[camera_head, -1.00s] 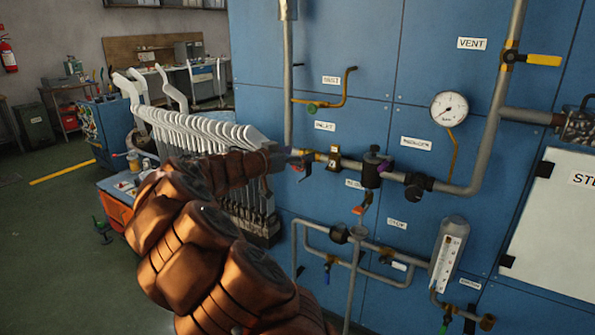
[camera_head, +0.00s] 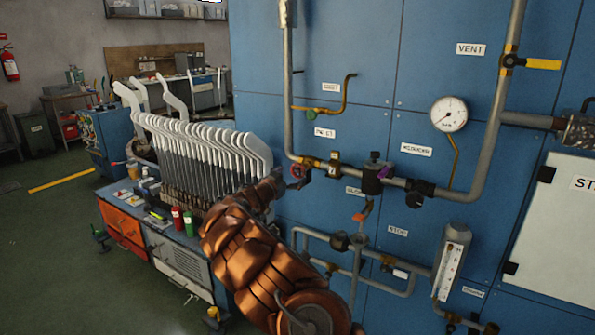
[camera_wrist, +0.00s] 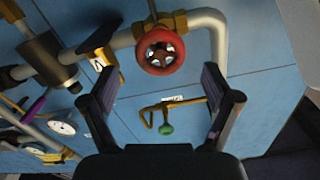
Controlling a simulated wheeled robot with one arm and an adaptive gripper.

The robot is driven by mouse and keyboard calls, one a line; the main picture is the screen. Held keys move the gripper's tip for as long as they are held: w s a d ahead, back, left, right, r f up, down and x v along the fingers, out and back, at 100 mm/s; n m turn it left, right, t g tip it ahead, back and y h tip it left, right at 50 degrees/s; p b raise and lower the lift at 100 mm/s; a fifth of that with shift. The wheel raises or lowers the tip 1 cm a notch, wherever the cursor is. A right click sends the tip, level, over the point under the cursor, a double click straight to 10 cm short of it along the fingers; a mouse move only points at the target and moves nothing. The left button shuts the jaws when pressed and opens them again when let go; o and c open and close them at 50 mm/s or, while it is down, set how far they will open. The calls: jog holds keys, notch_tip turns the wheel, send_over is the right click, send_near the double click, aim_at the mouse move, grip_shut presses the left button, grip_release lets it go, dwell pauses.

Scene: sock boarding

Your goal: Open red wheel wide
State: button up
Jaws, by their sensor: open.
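The red wheel (camera_wrist: 160,50) is a small round handwheel on a grey pipe with brass fittings. In the wrist view it lies ahead of my gripper (camera_wrist: 158,82), between the lines of the two fingers and slightly beyond their tips. My gripper is open, with nothing between its fingers, and does not appear to touch the wheel. In the head view the red wheel (camera_head: 298,171) sits on the pipe below the inlet label, and my gripper (camera_head: 277,182) is just left of it. The fingers are small and partly unclear there.
A green-handled valve (camera_wrist: 166,128) on a bent brass pipe shows beyond my fingers. A rack of white sock boards (camera_head: 205,150) stands close left of my arm. Blue panels back the pipes.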

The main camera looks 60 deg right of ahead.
aim_at(297, 171)
jog(key=shift+w+d+p, duration=0.15)
jog(key=shift+d+p, duration=0.45)
jog(key=shift+d, duration=1.7)
jog(key=shift+c, duration=0.2)
jog(key=c, duration=1.1)
